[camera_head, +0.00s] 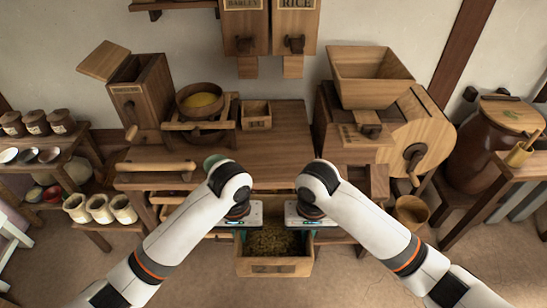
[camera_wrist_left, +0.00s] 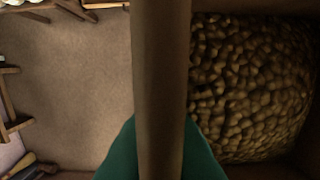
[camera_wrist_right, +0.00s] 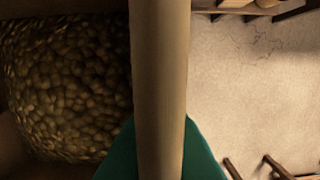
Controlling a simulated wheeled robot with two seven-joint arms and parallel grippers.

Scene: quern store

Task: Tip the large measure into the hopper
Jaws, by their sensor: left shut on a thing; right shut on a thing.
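The large measure (camera_head: 274,268) is a square wooden box filled with brownish-green grain (camera_head: 270,240). It is level in front of the table's near edge, in the lower middle of the head view. My left gripper (camera_head: 240,232) is shut on its left wall (camera_wrist_left: 162,70), and my right gripper (camera_head: 305,230) is shut on its right wall (camera_wrist_right: 158,70). In each wrist view the wall runs between the green fingers, with grain on one side and floor on the other. The hopper (camera_head: 371,92), an open flared wooden box, sits on top of the mill at the back right. It looks empty.
The wooden mill (camera_head: 412,130) has a side crank (camera_head: 414,170). A bucket (camera_head: 411,211) stands below it. On the table (camera_head: 278,140) are a small box (camera_head: 256,114), a bowl of yellow grain (camera_head: 200,100) on a stand and a tall lidded box (camera_head: 140,98). The table's middle is clear.

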